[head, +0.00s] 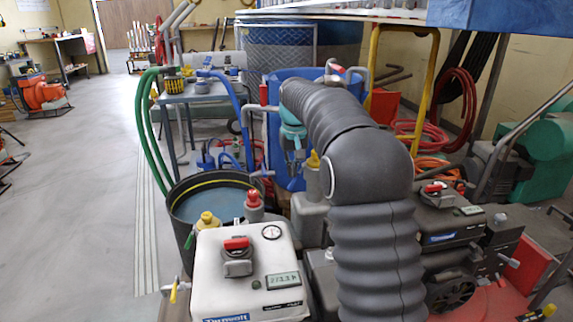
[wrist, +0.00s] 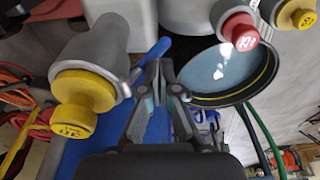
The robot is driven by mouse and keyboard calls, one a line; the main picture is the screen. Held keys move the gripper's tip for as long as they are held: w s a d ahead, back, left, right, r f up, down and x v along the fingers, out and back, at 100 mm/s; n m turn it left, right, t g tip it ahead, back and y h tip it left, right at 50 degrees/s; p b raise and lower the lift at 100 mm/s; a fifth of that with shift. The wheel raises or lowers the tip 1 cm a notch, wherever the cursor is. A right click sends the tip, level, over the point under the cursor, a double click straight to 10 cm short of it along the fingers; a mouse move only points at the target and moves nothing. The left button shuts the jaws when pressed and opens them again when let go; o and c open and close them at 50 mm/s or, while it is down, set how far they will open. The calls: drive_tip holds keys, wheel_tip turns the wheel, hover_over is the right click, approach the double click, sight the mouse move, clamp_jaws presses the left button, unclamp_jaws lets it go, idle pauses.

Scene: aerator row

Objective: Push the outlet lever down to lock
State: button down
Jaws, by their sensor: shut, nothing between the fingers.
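My gripper (wrist: 162,68) is shut and empty in the wrist view, its fingertips over a blue surface. In the head view my gripper (head: 297,160) hangs below the end of my dark arm, beside the blue barrel. No part is clearly marked as the outlet lever. A small yellow lever (head: 173,292) sticks out at the left side of the white aerator unit (head: 215,268). My gripper is apart from both levers. In the wrist view a yellow cap (wrist: 82,92) on a grey cylinder is left of my fingers.
A dark bucket of water (head: 182,215) stands behind the white unit. Red (head: 253,199) and yellow (head: 207,220) caps rise near it. My arm hides the middle of the row. A grey cart (head: 203,97) with hoses stands behind. Open floor (head: 75,200) lies left.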

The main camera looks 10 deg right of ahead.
wheel_tip(320, 180, up, 11)
drive_tip(key=a+p, duration=0.2)
drive_tip(key=p, duration=0.4)
drive_tip(key=shift+p, duration=0.3)
idle(0.4)
drive_tip(key=s+f, duration=0.5)
drive_tip(key=f, duration=0.2)
drive_tip(key=s+d+t, duration=0.2)
drive_tip(key=s+t, duration=0.1)
drive_tip(key=s, duration=3.3)
drive_tip(key=shift+s+r+t, duration=0.15)
drive_tip(key=shift+r+t, duration=0.2)
drive_tip(key=shift+t, duration=0.05)
